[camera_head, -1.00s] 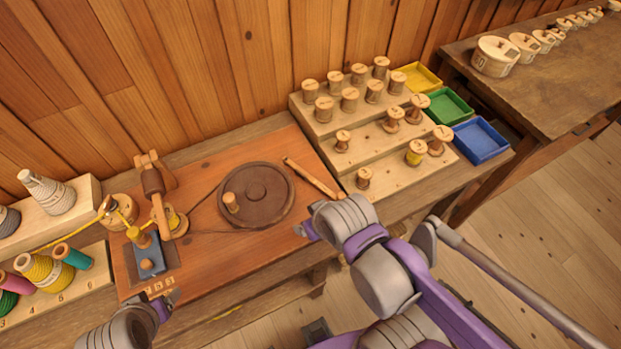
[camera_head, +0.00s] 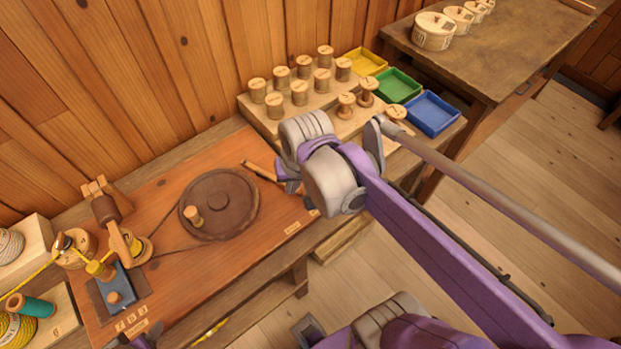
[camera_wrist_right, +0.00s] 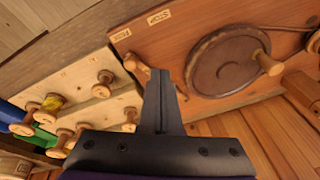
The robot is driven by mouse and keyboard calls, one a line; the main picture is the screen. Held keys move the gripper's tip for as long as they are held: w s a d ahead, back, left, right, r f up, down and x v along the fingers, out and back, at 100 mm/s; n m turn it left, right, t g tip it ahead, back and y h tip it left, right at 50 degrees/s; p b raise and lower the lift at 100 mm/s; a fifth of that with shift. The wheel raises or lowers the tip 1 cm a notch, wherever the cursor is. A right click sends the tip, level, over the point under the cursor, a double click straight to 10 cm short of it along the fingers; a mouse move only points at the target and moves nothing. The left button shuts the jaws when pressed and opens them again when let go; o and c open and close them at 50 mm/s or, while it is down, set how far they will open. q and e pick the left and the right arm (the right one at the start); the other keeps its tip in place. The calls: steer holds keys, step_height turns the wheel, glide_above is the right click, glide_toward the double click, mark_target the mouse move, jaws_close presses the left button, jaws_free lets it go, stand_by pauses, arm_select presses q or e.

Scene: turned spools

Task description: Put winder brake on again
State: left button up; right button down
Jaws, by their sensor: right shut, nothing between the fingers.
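The brake lever, a wooden bar (camera_head: 260,170), lies on the winder board (camera_head: 185,272) just right of the dark flywheel (camera_head: 236,207). Its right end is hidden by my right arm in the head view. In the right wrist view the lever (camera_wrist_right: 134,63) shows its round knob beside the label FREE, with STOP printed farther along the edge. My right gripper (camera_wrist_right: 161,75) is shut and empty, its fingertips over the board close to the lever; contact cannot be told. It also shows in the head view (camera_head: 284,184). My left gripper (camera_head: 140,341) barely shows at the bottom edge.
Stepped spool racks (camera_head: 262,112) stand right of the board, partly behind my right arm. Yellow, green and blue trays (camera_head: 433,113) lie beyond. The winding head (camera_head: 112,220) with yellow thread is at left. A belt runs from it to the flywheel.

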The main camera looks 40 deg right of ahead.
arm_select(q)
steer(key=f+b, duration=0.1)
steer(key=f, duration=0.1)
steer(key=s+f+b, duration=0.1)
steer(key=f+b, duration=0.1)
arm_select(e)
steer(key=w+d+r+m+g+y, duration=0.1)
steer(key=w+d+m+g+y, duration=0.1)
steer(key=d+m, duration=0.8)
steer(key=w+d+g, duration=0.1)
steer(key=d, duration=0.5)
steer(key=shift+w+y, duration=0.3)
steer(key=shift+y, duration=0.1)
steer(key=shift+a, duration=0.1)
arm_select(q)
steer(key=shift+s+f+b, duration=0.1)
steer(key=shift+f+b, duration=0.3)
steer(key=shift+f, duration=0.1)
arm_select(e)
steer(key=x, duration=1)
steer(key=shift+s+a+f, duration=0.1)
steer(key=shift+a+f, duration=0.05)
arm_select(q)
steer(key=shift+r, duration=0.2)
arm_select(e)
steer(key=shift+s+a, duration=0.15)
steer(key=shift+a, duration=1.1)
steer(key=shift+s+a, duration=0.1)
steer(key=shift+a, duration=0.45)
